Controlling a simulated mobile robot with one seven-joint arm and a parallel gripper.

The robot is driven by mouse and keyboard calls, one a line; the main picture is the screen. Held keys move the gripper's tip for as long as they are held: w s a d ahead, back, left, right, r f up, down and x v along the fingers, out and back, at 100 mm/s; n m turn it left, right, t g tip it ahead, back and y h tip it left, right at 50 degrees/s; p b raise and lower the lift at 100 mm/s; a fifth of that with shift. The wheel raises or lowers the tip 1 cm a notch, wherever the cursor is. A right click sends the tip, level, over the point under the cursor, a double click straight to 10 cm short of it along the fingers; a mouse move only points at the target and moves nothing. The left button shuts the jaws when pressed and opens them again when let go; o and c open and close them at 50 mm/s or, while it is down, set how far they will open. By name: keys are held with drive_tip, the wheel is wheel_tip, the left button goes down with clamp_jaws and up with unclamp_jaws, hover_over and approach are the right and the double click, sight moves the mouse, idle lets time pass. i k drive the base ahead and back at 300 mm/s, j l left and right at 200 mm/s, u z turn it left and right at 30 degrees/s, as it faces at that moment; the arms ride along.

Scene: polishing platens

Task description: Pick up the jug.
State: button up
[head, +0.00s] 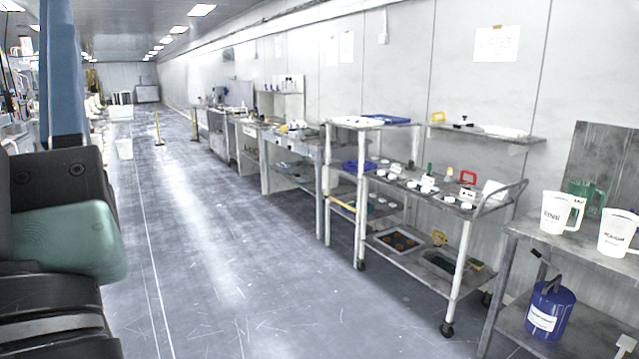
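Two white jugs with dark lettering stand upright on the grey metal bench (530,226) at the right. The left white jug (556,212) has its handle toward the right. The other white jug (615,232) is nearer the right edge. A green jug (577,187) stands behind them, partly hidden by the left white jug. The frame does not tell which jug the task means. My gripper's fingers are not visible. Large dark parts with a teal block fill the left edge, close to the camera, and seem to be mine. Nothing touches the jugs.
A metal cart (455,225) with small items stands left of the bench. Worktables line the wall farther back. The floor (235,270) left of the cart is clear.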

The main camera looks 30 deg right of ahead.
sight(556, 206)
drive_tip(key=l+z, duration=0.25)
drive_tip(key=z, duration=0.2)
drive_tip(key=i+l+z, duration=0.1)
drive_tip(key=z, duration=0.3)
drive_tip(key=i+l+z, duration=0.1)
drive_tip(key=l+z, duration=0.2)
drive_tip(key=z, duration=0.15)
drive_tip(key=i+l+z, duration=0.1)
drive_tip(key=z, duration=0.3)
drive_tip(key=i+l+z, duration=0.3)
drive_tip(key=i+l, duration=0.35)
drive_tip(key=i, duration=0.15)
